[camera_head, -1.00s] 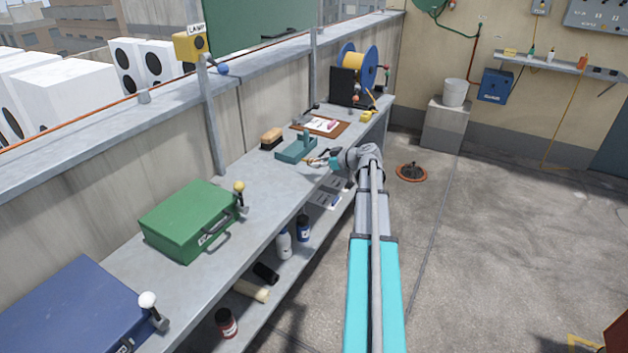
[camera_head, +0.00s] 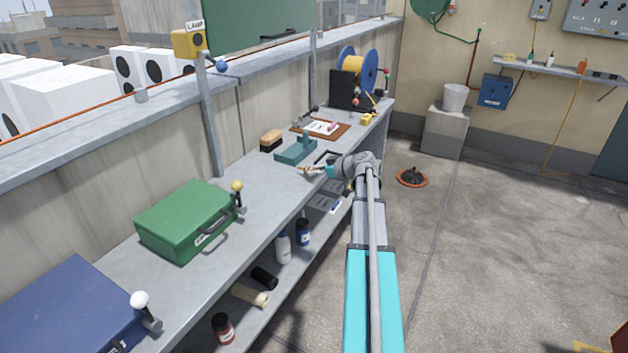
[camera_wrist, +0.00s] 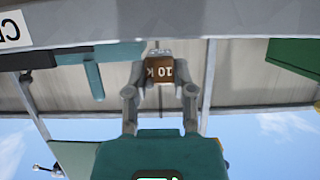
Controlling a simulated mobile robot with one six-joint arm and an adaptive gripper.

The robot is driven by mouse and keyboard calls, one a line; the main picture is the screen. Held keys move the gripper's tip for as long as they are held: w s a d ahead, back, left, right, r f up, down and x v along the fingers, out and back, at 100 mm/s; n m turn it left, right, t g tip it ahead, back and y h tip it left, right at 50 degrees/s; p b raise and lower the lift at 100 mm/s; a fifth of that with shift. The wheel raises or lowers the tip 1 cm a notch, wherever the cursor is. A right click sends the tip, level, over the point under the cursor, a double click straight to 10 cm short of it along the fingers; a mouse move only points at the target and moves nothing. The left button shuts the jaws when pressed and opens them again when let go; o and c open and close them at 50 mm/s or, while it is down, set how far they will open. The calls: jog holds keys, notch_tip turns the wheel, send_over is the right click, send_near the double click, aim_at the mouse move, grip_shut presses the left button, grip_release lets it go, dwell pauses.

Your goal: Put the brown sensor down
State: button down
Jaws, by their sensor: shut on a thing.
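The brown sensor (camera_wrist: 160,70), a small brown block marked "10 K", sits between the two fingers of my gripper (camera_wrist: 160,82) in the wrist view. My gripper is shut on it. In the head view my gripper (camera_head: 311,170) is low over the grey bench (camera_head: 268,190), just in front of a teal stand (camera_head: 292,153). The sensor is too small there to make out clearly. The wrist view is upside down, with the bench edge (camera_wrist: 215,28) near the sensor. I cannot tell whether the sensor touches the bench.
A green case (camera_head: 188,218) and a blue case (camera_head: 70,310) stand on the near bench. A brush (camera_head: 271,140), a clipboard (camera_head: 322,129) and a cable reel (camera_head: 360,68) are farther back. Bare bench lies between the green case and my gripper. Bottles stand on the lower shelf.

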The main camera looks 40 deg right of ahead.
jog(key=shift+f, duration=0.6)
jog(key=shift+f+b, duration=0.15)
jog(key=shift+b, duration=0.25)
jog(key=shift+c, duration=2.3)
grip_release()
jog(key=shift+r, duration=0.25)
jog(key=shift+s+r+p, duration=0.1)
jog(key=shift+s+p, duration=0.15)
jog(key=shift+p, duration=0.1)
jog(key=p+v, duration=0.4)
jog(key=v, duration=0.7)
jog(key=shift+s+d, duration=0.15)
jog(key=shift+d, duration=0.05)
